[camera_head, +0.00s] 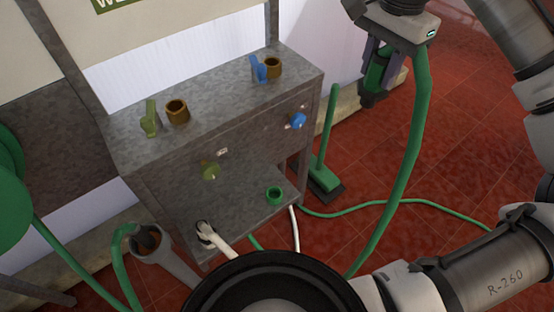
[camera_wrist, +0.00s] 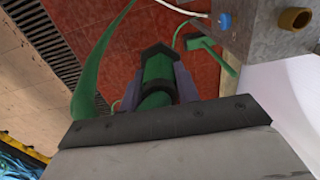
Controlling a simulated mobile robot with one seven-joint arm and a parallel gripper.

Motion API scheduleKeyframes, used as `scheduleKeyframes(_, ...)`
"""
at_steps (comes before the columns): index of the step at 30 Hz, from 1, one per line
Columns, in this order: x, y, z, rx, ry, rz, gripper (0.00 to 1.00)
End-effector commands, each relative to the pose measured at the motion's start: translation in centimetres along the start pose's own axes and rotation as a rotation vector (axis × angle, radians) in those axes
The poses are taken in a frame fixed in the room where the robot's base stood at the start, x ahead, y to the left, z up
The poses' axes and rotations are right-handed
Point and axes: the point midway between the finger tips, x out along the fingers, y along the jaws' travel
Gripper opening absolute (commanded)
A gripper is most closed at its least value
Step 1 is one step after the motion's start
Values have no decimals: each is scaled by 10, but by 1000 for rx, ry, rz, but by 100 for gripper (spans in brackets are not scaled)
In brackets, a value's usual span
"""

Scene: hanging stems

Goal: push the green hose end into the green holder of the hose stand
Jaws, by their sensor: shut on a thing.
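My gripper (camera_head: 376,72) is shut on the green hose end (camera_head: 374,80), which has a dark collar and points downward at the upper right of the head view. In the wrist view the hose end (camera_wrist: 157,70) sits between both fingers. Its green hose (camera_head: 415,130) hangs beside the gripper in a long curve to the floor. The green holder (camera_head: 274,195), a small open ring, is on the lower shelf of the grey metal hose stand (camera_head: 225,110). My gripper is well to the right of and above it. The holder does not show in the wrist view.
Brown holders (camera_head: 177,110) and green and blue levers stand on the stand's top. Blue and green knobs (camera_head: 298,120) stick out of its front. A white hose end (camera_head: 207,234) is at the lower shelf. A green broom (camera_head: 325,175) stands right of the stand. Red floor (camera_head: 465,150) lies beyond.

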Motion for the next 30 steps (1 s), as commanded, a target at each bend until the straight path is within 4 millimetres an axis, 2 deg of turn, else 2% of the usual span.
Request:
scheduleKeyframes(1,23,-9,-6,-10,-14,-4,9)
scheduleKeyframes(4,68,-26,-15,-26,-16,-3,9)
scheduleKeyframes(8,130,-51,-14,-57,-19,1,9)
scheduleKeyframes(13,210,-86,8,-114,-19,11,9)
scheduleKeyframes(18,280,-118,50,-185,-15,17,9)
scheduleKeyframes(21,310,-132,77,-222,-11,16,9)
scheduleKeyframes(24,330,-142,98,-250,-6,15,9)
scheduleKeyframes(30,348,-149,117,-275,2,13,9)
